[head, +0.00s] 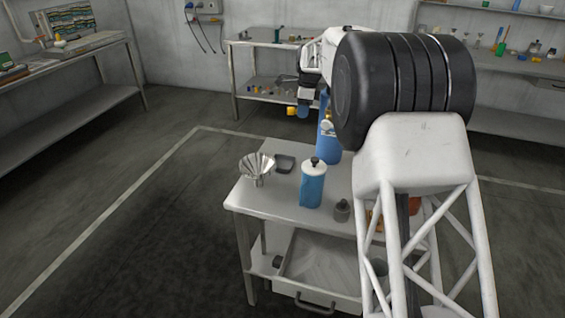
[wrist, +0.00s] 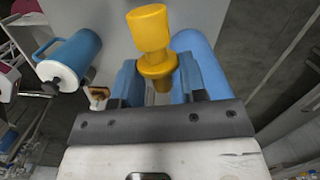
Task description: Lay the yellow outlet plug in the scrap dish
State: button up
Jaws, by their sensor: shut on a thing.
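The yellow outlet plug (wrist: 150,32) is held between the blue fingers of my gripper (wrist: 158,82) in the wrist view, its wide head sticking out past the fingertips. In the head view my gripper (head: 303,109) is up in the air above the far side of the small table, and the plug (head: 292,111) shows as a small yellow spot at its left. A small dark square dish (head: 285,160), apparently the scrap dish, sits on the table below the gripper and slightly to the left. Its inside is too small to make out.
On the table (head: 290,205) stand a metal funnel (head: 257,166), a blue vessel with a white lid (head: 313,185) and a small grey jar (head: 342,210). A taller blue tank (head: 328,142) stands behind, partly hidden by my arm. A drawer (head: 318,268) is open below.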

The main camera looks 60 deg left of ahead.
jog(key=s+f+m, duration=0.2)
jog(key=s+f, duration=0.4)
jog(key=f, duration=0.5)
jog(key=shift+a+m, duration=0.2)
jog(key=shift+m, duration=0.1)
jog(key=shift+f, duration=0.1)
send_over(286, 166)
jog(key=shift+w+d+f, duration=0.1)
jog(key=shift+f, duration=1.45)
jog(key=shift+w+d+f, duration=0.1)
jog(key=shift+f, duration=1.45)
jog(key=shift+f, duration=1.85)
jog(key=shift+f, duration=0.1)
jog(key=o, duration=0.6)
